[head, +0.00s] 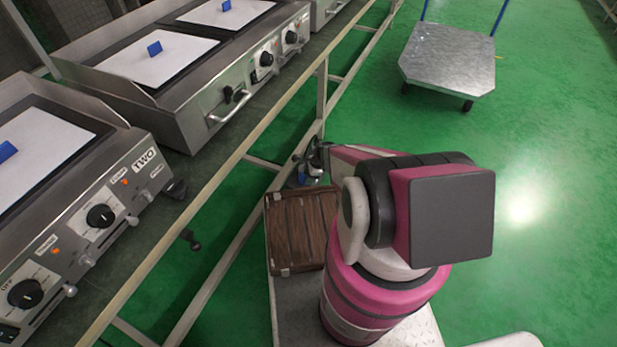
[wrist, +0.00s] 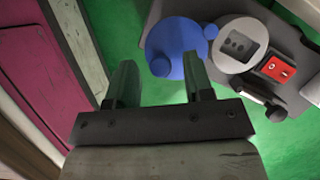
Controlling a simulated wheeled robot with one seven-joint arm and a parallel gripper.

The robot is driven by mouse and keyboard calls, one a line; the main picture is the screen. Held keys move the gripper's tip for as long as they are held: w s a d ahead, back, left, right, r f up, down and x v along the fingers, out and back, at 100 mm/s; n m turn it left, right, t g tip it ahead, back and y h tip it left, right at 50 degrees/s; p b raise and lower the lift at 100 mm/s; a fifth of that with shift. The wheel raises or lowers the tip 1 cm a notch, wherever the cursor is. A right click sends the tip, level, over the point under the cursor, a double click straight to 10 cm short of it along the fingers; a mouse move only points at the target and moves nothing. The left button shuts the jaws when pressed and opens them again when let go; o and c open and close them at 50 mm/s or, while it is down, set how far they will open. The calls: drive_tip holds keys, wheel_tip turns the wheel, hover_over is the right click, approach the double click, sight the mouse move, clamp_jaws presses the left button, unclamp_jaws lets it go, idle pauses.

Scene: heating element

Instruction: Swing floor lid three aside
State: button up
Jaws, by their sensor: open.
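In the wrist view, a blue round lid (wrist: 177,42) with small blue knobs sits on a dark grey box. It lies beside a round grey socket (wrist: 238,46) whose face with dark holes is uncovered. No number is readable, so I cannot tell if this is lid three. My gripper (wrist: 160,64) is open and empty, its two fingers pointing at the box, the lid's lower part showing between and beyond them. I cannot tell if they touch. In the head view, my gripper (head: 313,165) is low beside the bench leg, largely hidden behind my arm.
A red switch (wrist: 279,69) and a dark lever (wrist: 262,97) are right of the socket. A brown wooden crate (head: 300,228) stands below my arm. The steel bench (head: 240,150) with griddles runs along the left. A flat trolley (head: 447,58) stands far right; green floor around it is clear.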

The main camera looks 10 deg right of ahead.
drive_tip(key=v, duration=1)
drive_tip(key=shift+d+r, duration=0.2)
drive_tip(key=shift+r, duration=0.15)
drive_tip(key=s+r+n+h, duration=0.2)
drive_tip(key=s+r+n, duration=0.2)
drive_tip(key=r+n, duration=0.5)
drive_tip(key=s+d+r+n+h, duration=0.1)
drive_tip(key=s+r+n, duration=0.3)
drive_tip(key=r+n, duration=0.5)
wheel_tip(320, 180, up, 8)
drive_tip(key=shift+s+r+h, duration=0.15)
drive_tip(key=shift+s+h, duration=0.1)
drive_tip(key=shift+h, duration=0.45)
